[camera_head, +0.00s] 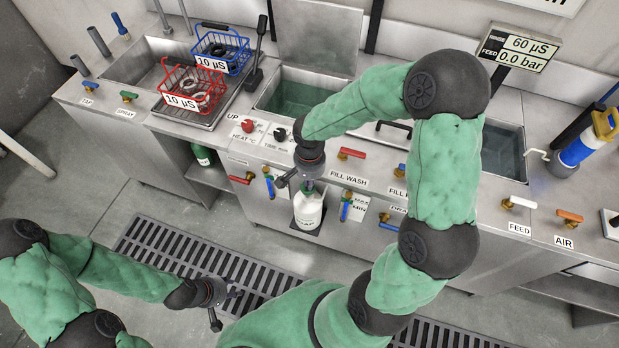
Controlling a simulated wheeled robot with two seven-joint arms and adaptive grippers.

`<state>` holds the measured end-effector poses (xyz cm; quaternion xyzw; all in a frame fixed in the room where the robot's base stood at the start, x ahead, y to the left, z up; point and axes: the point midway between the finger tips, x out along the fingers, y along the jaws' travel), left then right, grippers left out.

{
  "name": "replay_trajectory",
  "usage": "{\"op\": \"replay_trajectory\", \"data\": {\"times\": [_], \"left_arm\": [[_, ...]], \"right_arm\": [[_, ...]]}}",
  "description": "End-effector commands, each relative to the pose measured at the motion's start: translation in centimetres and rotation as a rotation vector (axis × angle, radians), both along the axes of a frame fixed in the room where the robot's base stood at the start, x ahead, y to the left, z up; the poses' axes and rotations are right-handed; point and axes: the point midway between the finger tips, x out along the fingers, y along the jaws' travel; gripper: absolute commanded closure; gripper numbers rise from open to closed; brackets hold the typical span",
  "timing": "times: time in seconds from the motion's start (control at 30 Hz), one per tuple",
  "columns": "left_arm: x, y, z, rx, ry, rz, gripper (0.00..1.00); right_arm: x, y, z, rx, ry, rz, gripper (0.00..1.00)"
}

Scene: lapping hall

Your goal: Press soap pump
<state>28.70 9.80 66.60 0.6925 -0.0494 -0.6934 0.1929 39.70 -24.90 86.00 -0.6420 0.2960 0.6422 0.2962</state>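The soap bottle (308,211) is white with a label reading soap. My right gripper (301,179) points down directly over the pump. One dark finger juts out to the left; the other is hard to make out, as is any contact with the pump. My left gripper (226,306) is low at the left over the floor grating, its fingers apart and empty.
A red basket (192,88) and a blue basket (222,50) with rings sit on the left drainboard. Water tanks (290,95) lie behind. Valve handles, such as a red one (352,153), line the bench front. The floor grating (170,245) is clear.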

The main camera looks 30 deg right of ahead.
Motion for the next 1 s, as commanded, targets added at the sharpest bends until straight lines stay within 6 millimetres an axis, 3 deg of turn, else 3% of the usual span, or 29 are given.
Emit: {"op": "replay_trajectory", "data": {"times": [0.37,0.77,1.0], "left_arm": [[0.0,0.0,-0.1,0.000,0.000,0.000,0.60],[0.0,0.0,-2.9,0.000,0.000,0.000,0.60],[0.0,0.0,-2.8,0.000,0.000,0.000,0.60]], "right_arm": [[0.0,0.0,-0.1,0.000,0.000,0.000,1.00],[-0.1,0.0,-3.0,0.000,0.001,0.000,1.00],[-0.1,0.0,-3.0,0.000,0.003,0.000,1.00]]}}
